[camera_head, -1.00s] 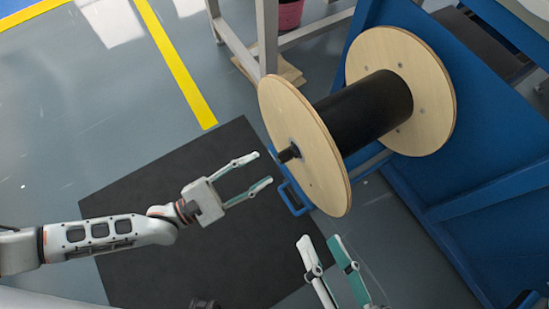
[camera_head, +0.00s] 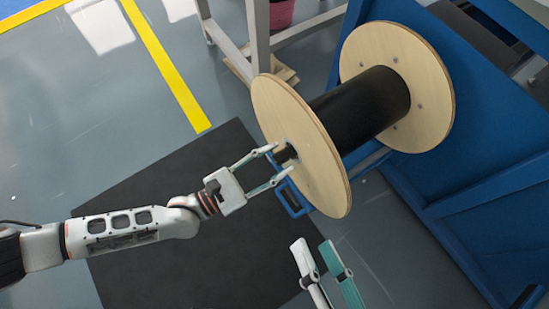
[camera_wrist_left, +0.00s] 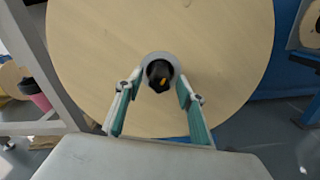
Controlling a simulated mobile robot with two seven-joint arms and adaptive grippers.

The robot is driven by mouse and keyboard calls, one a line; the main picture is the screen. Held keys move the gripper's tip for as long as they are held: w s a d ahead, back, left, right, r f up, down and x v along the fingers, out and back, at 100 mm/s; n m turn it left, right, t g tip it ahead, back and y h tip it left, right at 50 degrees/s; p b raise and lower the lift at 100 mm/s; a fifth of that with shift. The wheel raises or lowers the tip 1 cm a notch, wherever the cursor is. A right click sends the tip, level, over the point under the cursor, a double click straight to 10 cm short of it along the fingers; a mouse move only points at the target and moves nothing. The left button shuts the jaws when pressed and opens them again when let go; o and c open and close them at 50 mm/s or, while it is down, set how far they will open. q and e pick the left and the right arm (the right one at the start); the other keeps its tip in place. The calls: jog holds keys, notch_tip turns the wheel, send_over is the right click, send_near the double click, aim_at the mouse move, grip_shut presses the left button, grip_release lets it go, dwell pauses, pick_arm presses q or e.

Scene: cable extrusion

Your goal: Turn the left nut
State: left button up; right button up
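The left nut is the dark knob (camera_wrist_left: 160,78) at the centre of the reel's near wooden disc (camera_wrist_left: 215,40). In the head view the knob (camera_head: 284,154) sits on that disc (camera_head: 305,140), partly behind a fingertip. My left gripper (camera_head: 281,162) is open, its fingers pointing at the knob. In the left wrist view the fingers (camera_wrist_left: 159,88) stand on either side of the knob with a gap on both sides. The black cable drum (camera_head: 360,108) joins the two discs. My right gripper (camera_head: 316,248) is open and empty at the bottom of the head view.
A blue frame (camera_head: 450,195) stands to the right of the reel, with a blue handle (camera_head: 291,198) below the near disc. A grey metal stand (camera_head: 262,35) is behind. A black mat (camera_head: 190,200) lies on the floor under my left arm.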

pick_arm(q)
grip_shut()
jog(key=shift+m, duration=0.3)
